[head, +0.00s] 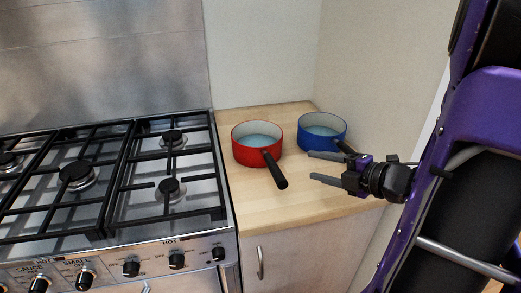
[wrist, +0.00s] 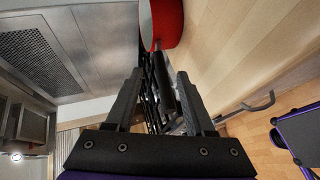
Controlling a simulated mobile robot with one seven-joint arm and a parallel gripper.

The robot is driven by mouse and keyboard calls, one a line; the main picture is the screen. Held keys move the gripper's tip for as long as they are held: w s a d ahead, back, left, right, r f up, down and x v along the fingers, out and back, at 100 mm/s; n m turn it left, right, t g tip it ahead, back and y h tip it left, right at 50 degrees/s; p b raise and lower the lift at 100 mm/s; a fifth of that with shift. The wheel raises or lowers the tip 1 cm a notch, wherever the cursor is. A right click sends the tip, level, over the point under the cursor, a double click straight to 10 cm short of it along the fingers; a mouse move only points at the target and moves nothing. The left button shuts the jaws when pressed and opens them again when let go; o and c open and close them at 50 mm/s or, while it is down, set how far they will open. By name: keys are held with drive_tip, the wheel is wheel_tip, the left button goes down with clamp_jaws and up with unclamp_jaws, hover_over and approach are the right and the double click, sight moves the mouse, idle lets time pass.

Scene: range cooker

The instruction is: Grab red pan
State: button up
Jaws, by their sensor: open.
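The red pan (head: 257,148) stands upright on the wooden worktop, with a white inside and a black handle (head: 275,171) pointing toward the front right. My gripper (head: 311,167) is open and empty, to the right of this handle and apart from it, with its fingers pointing left. In the wrist view the red pan (wrist: 168,22) is at the top, partly cut off. Its dark handle shows between my open fingers (wrist: 160,76) in that picture, but its distance from them is hard to tell.
A blue pan (head: 321,132) stands just behind my gripper, its handle partly hidden by it. The range cooker (head: 120,242) with black grates is left of the worktop (head: 245,205). Walls close off the back and right. The worktop's front is clear.

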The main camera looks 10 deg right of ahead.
drive_tip(key=b+x, duration=0.1)
drive_tip(key=x, duration=0.9)
drive_tip(key=shift+r+x, duration=0.15)
drive_tip(key=shift+x, duration=1.35)
drive_tip(key=shift+r+x, duration=0.15)
drive_tip(key=shift+x, duration=1.35)
drive_tip(key=shift+a, duration=0.1)
drive_tip(key=shift+c, duration=0.3)
clamp_jaws()
drive_tip(key=shift+r, duration=0.2)
